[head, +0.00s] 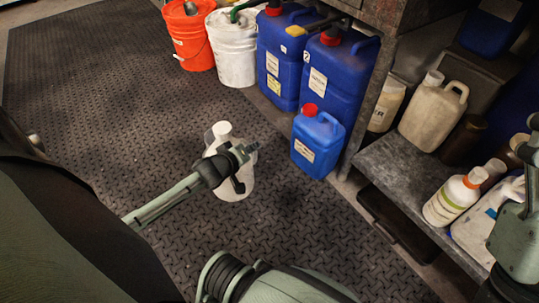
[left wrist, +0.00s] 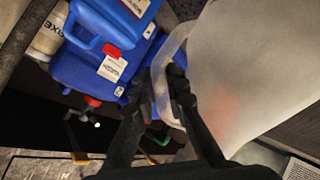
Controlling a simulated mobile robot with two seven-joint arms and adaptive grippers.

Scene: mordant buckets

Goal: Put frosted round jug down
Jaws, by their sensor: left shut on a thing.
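The frosted round jug (head: 236,187) is whitish and translucent with a white cap. In the head view it appears over the dark patterned floor, partly hidden by my left gripper (head: 240,166). In the left wrist view the jug (left wrist: 235,70) fills the right side. There my left gripper (left wrist: 160,92) is shut on its handle, with one dark finger on each side. I cannot tell whether the jug's base touches the floor. My right gripper does not show clearly in either view.
A small blue canister (head: 317,142) with a red cap stands right of the jug. Larger blue canisters (head: 335,75), a white bucket (head: 233,48) and an orange bucket (head: 190,35) stand behind. A low shelf (head: 393,160) holds bottles at right. Floor (head: 100,110) at left is clear.

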